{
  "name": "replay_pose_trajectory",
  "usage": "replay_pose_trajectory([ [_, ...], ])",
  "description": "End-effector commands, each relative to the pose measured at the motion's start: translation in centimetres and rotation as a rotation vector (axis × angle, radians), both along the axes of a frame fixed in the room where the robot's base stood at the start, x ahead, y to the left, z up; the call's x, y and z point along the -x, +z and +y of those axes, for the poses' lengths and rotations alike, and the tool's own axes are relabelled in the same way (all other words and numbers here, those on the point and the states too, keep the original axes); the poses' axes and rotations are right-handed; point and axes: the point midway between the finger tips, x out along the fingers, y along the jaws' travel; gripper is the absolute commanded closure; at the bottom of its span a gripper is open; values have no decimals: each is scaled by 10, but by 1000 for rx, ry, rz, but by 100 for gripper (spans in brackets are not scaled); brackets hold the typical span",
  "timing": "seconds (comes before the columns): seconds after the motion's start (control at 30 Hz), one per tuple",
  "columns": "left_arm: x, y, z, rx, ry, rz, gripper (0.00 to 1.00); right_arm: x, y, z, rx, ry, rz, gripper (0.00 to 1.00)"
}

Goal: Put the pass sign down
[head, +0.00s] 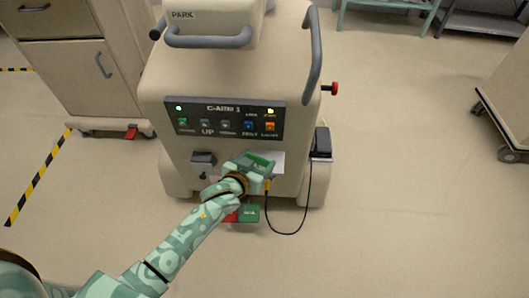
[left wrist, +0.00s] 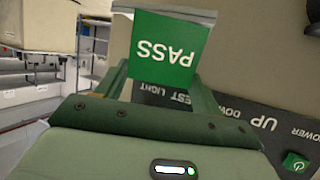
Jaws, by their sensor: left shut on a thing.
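The pass sign (left wrist: 170,45) is a green plate with white PASS lettering, upside down in the left wrist view, with a pale strip along its upper edge. My left gripper (left wrist: 165,85) is shut on it, with a finger at each side. In the head view my left gripper (head: 260,163) is in front of the lower front of the cream C-arm cart (head: 225,75), below its button panel (head: 224,120). The sign is hard to tell from the gripper there. My right gripper is not in view.
A white patch (head: 277,163) shows beside the gripper on the cart front. A black cable (head: 308,195) hangs at the cart's right. Red and green pieces (head: 249,214) sit low at its base. A drawer cabinet (head: 70,75) stands left.

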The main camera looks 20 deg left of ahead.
Motion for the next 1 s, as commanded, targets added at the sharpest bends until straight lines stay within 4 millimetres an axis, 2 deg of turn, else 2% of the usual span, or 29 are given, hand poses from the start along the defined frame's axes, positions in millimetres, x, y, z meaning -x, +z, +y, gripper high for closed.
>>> replay_pose_trajectory([
  [0.27, -44, -5, -5, -1, 0, 2, 54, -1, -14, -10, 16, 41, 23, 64],
  [0.33, -42, -11, -5, -1, -1, 6, 54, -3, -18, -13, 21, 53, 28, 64],
  [0.57, -42, -6, -5, -1, -1, 1, 54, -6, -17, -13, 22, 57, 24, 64],
  [0.73, -42, -10, -5, 0, 0, 2, 54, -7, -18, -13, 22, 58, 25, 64],
  [0.77, -42, -9, -5, 0, 0, 1, 27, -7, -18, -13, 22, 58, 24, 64],
  [0.8, -42, -9, -5, 0, 0, 1, 16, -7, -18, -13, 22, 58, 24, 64],
  [0.83, -42, -9, -5, 0, 0, 1, 11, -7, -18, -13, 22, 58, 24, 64],
  [1.0, -42, -9, -5, -1, 0, 1, 11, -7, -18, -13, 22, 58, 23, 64],
])
